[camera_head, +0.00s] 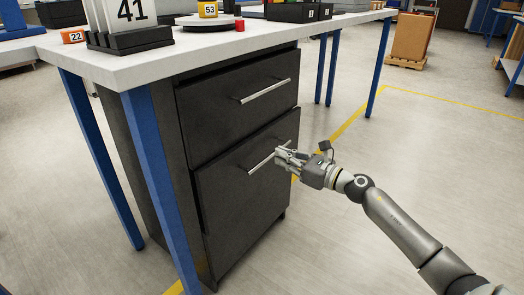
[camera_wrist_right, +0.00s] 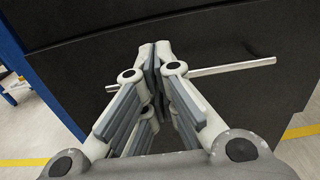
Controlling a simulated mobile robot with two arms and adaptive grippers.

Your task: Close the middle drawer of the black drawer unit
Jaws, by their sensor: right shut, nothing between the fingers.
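The black drawer unit (camera_head: 150,160) stands under the white tabletop. Two drawer fronts show, an upper one (camera_head: 230,85) and a taller lower one (camera_head: 235,200), each with a silver bar handle. I cannot tell which is called the middle drawer. The upper front looks flush; the lower one seems to stand out slightly. My right gripper (camera_head: 279,153) is shut and empty at the right end of the lower handle (camera_head: 260,163). In the right wrist view its fingertips (camera_wrist_right: 155,52) meet close to the dark front, crossing the handle bar (camera_wrist_right: 230,68); contact is unclear. My left gripper is not in view.
A blue table leg (camera_head: 160,190) stands close to the unit's left front edge. The tabletop (camera_head: 215,45) holds a numbered black stand (camera_head: 130,40), a round turntable and small blocks. The floor right of the unit is clear, with a yellow line (camera_head: 345,125).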

